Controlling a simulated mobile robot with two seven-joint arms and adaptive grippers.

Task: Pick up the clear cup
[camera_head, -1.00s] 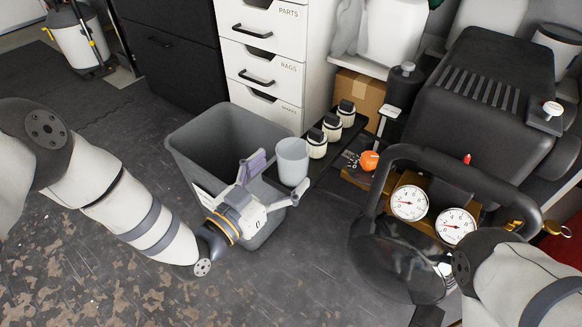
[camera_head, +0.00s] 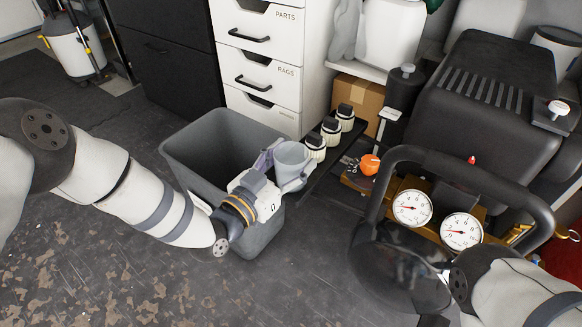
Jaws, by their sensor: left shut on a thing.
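The clear cup (camera_head: 291,158) is a pale, see-through grey cup. It is held upright between the fingers of my left gripper (camera_head: 282,172), at the right rim of the grey bin. The gripper is shut on the cup's side, and its fingers partly cover the lower part of the cup. Only part of my right arm (camera_head: 500,285) shows at the lower right; its gripper is not visible.
An open grey bin (camera_head: 205,140) stands behind and under my left gripper. A dark narrow shelf (camera_head: 325,165) holds several dark-capped jars (camera_head: 330,130). A black machine with two gauges (camera_head: 412,207) and a curved handle stands to the right. White drawers (camera_head: 262,75) are behind.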

